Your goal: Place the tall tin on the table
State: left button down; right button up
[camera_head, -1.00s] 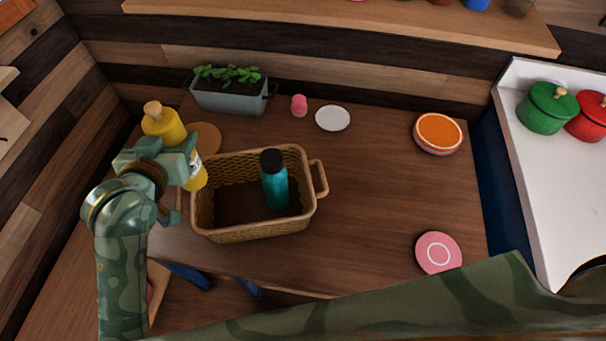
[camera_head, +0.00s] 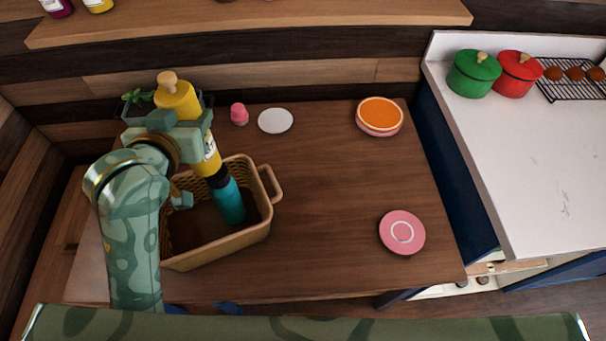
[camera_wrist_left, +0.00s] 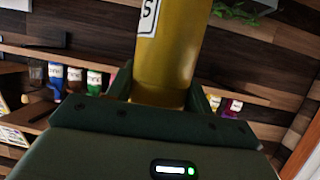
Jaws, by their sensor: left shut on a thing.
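The tall tin (camera_head: 179,97) is yellow, with a wooden knob on its lid and a white label. My left gripper (camera_head: 182,132) is shut on it and holds it up, slightly tilted, in front of the planter and the basket's back side. In the left wrist view the tin (camera_wrist_left: 172,60) stands between the fingers. The gripper hides part of its middle. The wooden table (camera_head: 325,200) lies below and to the right. My right gripper is not in view.
A wicker basket (camera_head: 245,240) holds a teal bottle (camera_head: 229,203). A planter (camera_head: 136,108), pink item (camera_head: 239,115), white plate (camera_head: 275,121) and orange-topped stacked dishes (camera_head: 380,115) line the back. A pink plate (camera_head: 402,232) lies front right. The table's middle is clear.

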aim_at(399, 184)
jog(key=l+z, duration=0.25)
jog(key=i+l+z, duration=0.2)
jog(key=l, duration=0.25)
jog(key=l+z, duration=0.25)
jog(key=l, duration=0.15)
jog(key=i+l, duration=0.1)
jog(key=l, duration=0.35)
jog(key=i, duration=0.05)
